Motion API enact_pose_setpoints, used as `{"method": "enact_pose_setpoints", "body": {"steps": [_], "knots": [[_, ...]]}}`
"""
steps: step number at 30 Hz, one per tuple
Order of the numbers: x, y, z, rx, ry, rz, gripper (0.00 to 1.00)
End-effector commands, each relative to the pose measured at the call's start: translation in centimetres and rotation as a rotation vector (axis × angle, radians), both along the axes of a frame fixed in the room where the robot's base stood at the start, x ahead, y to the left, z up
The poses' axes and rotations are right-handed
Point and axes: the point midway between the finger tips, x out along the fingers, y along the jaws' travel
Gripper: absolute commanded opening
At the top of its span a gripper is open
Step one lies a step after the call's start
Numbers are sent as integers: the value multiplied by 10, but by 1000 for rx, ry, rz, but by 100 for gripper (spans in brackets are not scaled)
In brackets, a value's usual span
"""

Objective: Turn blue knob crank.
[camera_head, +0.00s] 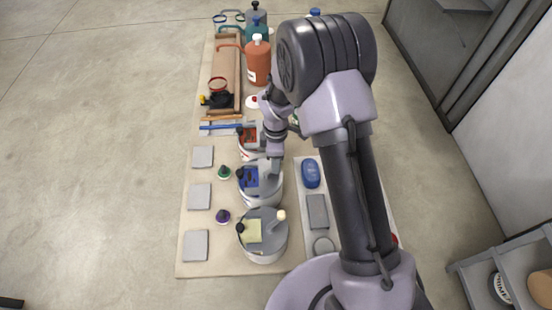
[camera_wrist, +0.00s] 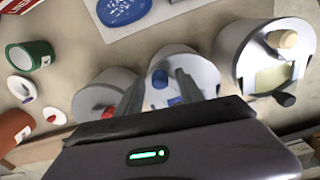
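The blue-knob crank is on the middle of three white drums, with a blue panel (camera_head: 262,180) in its top. Its blue knob (camera_wrist: 160,78) shows in the wrist view, between the two fingers of my gripper (camera_wrist: 162,84). The fingers are apart, with visible space around the knob; I cannot tell whether either touches it. In the head view, my gripper (camera_head: 274,168) is above the back of the middle drum and the blue knob is hidden. A black knob (camera_head: 240,173) shows on that drum's left side.
A drum with a red knob (camera_wrist: 108,112) and one with a cream knob (camera_head: 282,215) stand close on either side. A blue oval piece (camera_head: 311,173) lies right of the drums. Orange (camera_head: 257,62) and teal bottles stand at the table's far end. Grey pads line the left edge.

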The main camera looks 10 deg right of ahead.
Motion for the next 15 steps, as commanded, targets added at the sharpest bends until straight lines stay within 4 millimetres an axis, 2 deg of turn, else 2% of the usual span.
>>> {"method": "enact_pose_setpoints", "body": {"steps": [5,8,11,15], "knots": [[0,0,2,0,0,0,44],[0,0,12,0,0,-1,44],[0,0,35,1,-1,-1,44],[1,0,81,0,-4,0,44]]}}
